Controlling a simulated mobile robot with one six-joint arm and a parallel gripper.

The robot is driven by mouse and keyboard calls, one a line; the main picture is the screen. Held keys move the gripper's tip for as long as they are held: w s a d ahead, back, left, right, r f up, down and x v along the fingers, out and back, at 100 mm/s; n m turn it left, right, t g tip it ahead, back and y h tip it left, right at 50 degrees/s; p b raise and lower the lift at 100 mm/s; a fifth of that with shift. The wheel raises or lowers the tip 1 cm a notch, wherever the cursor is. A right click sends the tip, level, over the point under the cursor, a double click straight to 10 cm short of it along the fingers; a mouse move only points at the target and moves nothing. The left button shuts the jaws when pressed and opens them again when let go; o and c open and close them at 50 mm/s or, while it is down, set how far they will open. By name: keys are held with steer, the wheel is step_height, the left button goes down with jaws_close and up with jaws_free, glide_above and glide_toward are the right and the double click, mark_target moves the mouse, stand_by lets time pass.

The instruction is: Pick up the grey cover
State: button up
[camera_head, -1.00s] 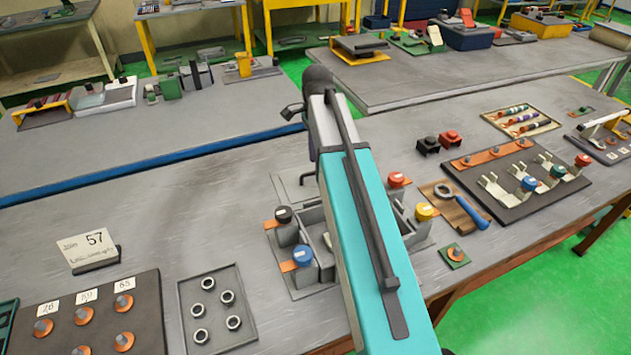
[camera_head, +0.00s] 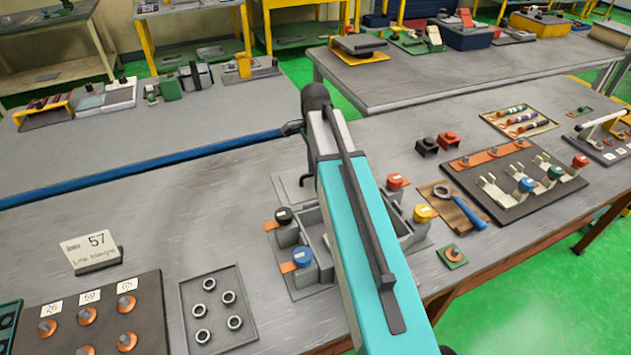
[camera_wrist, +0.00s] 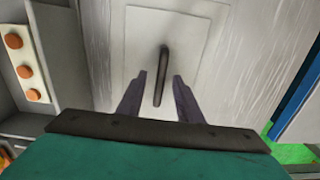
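The grey cover (camera_head: 285,190) is a thin flat plate lying on the bench, with my arm in front of part of it in the head view. In the wrist view the cover (camera_wrist: 205,30) shows its dark upright bar handle (camera_wrist: 163,60). My gripper (camera_wrist: 159,76) is open, with one dark finger on each side of the handle in the picture. A gap shows on both sides, so the fingers are not closed on it. How deep the handle sits between them I cannot tell. In the head view my arm hides the fingertips.
A grey open housing (camera_head: 318,268) with coloured-capped terminals stands just in front of the cover, partly behind my arm. A blue-handled tool (camera_head: 467,208) lies to its right. A grey tray of rings (camera_head: 222,338) is at front left. The bench left of the cover is clear.

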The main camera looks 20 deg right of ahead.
steer(key=shift+f, duration=0.7)
jaws_close()
